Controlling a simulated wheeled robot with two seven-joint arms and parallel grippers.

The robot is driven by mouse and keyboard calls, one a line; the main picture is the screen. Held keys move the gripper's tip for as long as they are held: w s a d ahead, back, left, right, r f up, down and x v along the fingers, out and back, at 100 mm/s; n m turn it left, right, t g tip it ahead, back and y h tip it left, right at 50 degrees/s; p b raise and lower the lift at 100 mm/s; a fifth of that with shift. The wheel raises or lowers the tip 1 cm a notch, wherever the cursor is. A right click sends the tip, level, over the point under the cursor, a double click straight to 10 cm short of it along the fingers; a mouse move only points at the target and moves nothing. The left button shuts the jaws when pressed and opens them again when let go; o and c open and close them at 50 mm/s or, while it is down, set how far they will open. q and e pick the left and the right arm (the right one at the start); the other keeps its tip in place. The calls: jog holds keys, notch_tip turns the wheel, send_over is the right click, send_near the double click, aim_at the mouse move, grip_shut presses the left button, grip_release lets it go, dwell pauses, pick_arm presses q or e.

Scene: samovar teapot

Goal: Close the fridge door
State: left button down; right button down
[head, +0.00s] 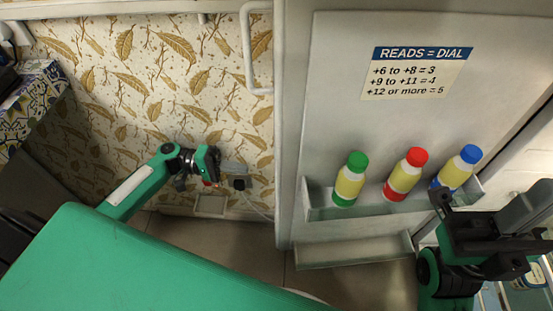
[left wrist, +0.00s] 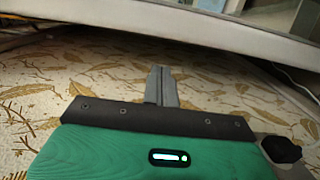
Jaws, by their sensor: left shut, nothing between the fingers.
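The fridge door (head: 340,120) stands open, its pale inner face towards me. A white handle (head: 256,50) is on its outer side, at the left. My left gripper (head: 238,168) is to the left of the door's edge, in front of the patterned wall. Its fingers are together and empty, and they also show in the left wrist view (left wrist: 162,86). There, a pale panel edge (left wrist: 200,30) runs across beyond the fingertips; I cannot tell whether they touch it. My right gripper (head: 485,225) is at the lower right, near the door shelf; its finger opening is unclear.
A door shelf (head: 325,213) holds bottles with green (head: 348,180), red (head: 405,175) and blue (head: 457,168) caps. A lower shelf (head: 355,252) is empty. A socket with a cable (head: 240,183) is near my left gripper. Floor tiles (head: 215,240) show below.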

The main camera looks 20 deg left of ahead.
pick_arm(q)
jog(key=w+d+b, duration=0.1)
jog(key=d+b, duration=0.1)
jog(key=d, duration=0.7)
jog(key=shift+w+d, duration=0.4)
jog(key=shift+r, duration=0.1)
